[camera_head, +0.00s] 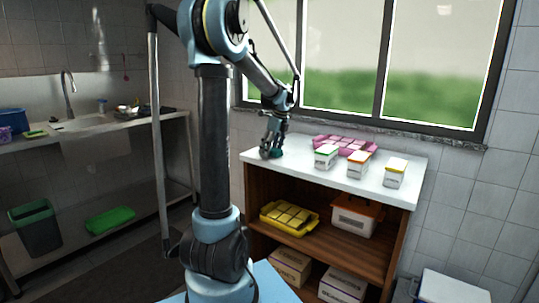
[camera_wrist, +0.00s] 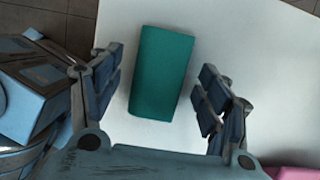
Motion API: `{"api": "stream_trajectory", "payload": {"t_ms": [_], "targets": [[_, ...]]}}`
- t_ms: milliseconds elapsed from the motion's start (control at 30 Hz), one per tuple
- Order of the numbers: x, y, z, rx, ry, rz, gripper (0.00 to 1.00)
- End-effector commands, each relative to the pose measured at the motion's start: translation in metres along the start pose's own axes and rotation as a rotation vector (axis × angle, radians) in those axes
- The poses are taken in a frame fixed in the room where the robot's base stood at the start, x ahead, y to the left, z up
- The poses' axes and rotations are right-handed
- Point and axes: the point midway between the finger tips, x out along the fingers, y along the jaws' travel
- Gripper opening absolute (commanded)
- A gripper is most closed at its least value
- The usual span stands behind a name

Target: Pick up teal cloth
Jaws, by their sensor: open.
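The teal cloth (camera_wrist: 162,75) is a folded, dark green-blue rectangle lying flat on the white counter top (camera_wrist: 225,45). In the wrist view it lies between my two open gripper fingers (camera_wrist: 160,100), with a gap on each side. In the head view my gripper (camera_head: 271,150) points down over the left end of the counter. Only a small bit of the cloth (camera_head: 278,154) shows there, beside the fingers. The fingers hold nothing.
On the counter to the right of my gripper stand small cartons with green (camera_head: 326,157), orange (camera_head: 357,164) and yellow (camera_head: 395,173) tops. A pink tray (camera_head: 320,139) lies behind them by the window. Shelves below hold a yellow tray (camera_head: 265,221) and boxes.

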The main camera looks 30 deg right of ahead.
Motion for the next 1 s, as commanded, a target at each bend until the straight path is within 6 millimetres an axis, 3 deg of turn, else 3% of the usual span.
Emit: {"api": "stream_trajectory", "payload": {"t_ms": [467,667,1000], "targets": [[0.0025,-0.0001,-0.0007,0.000,0.000,0.000,0.70],[0.0025,-0.0001,-0.0007,0.000,0.000,0.000,0.27],[0.0019,0.0000,-0.0005,0.000,0.000,0.000,0.24]]}}
